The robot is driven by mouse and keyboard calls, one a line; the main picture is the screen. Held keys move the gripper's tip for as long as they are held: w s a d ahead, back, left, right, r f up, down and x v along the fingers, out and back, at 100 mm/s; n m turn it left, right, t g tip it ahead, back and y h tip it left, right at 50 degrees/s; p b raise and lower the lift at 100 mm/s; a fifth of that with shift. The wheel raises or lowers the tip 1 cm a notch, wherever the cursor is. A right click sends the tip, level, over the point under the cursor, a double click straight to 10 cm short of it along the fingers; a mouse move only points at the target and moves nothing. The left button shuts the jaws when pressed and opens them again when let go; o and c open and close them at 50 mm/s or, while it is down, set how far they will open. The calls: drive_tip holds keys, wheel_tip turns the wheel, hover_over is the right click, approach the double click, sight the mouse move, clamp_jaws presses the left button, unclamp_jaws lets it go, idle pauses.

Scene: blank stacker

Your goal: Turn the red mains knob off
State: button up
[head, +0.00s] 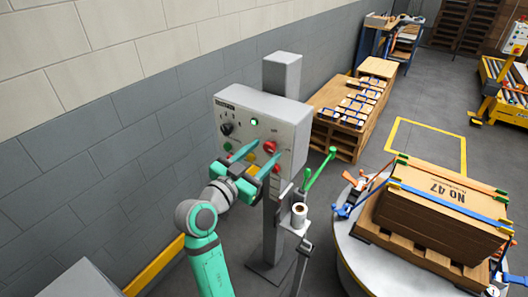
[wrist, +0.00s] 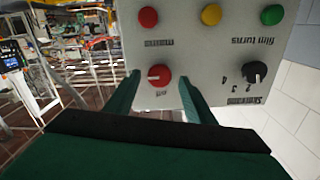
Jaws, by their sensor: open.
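The red mains knob (head: 269,147) is on the front of a grey control box (head: 232,108). In the wrist view, which shows the panel upside down, the knob (wrist: 160,72) has a pale pointer mark lying roughly level, toward the picture's left. The "off" label (wrist: 162,93) is just below it there, and the "mains" label (wrist: 158,43) above. My gripper (head: 258,155) is open and faces the panel. In the wrist view its two teal fingers stand left and right of the knob, with visible gaps; whether the tips reach its depth is unclear.
The panel also has a black selector (wrist: 255,72), red (wrist: 148,17), yellow (wrist: 210,14) and green (wrist: 272,14) buttons, and a lit green lamp (head: 254,121). A brick wall is behind.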

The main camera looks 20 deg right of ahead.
drive_tip(key=shift+w+d, duration=0.25)
drive_tip(key=shift+d, duration=0.05)
drive_tip(key=shift+d, duration=0.2)
drive_tip(key=c, duration=1.1)
drive_tip(key=shift+o, duration=0.2)
drive_tip(key=shift+s, duration=0.1)
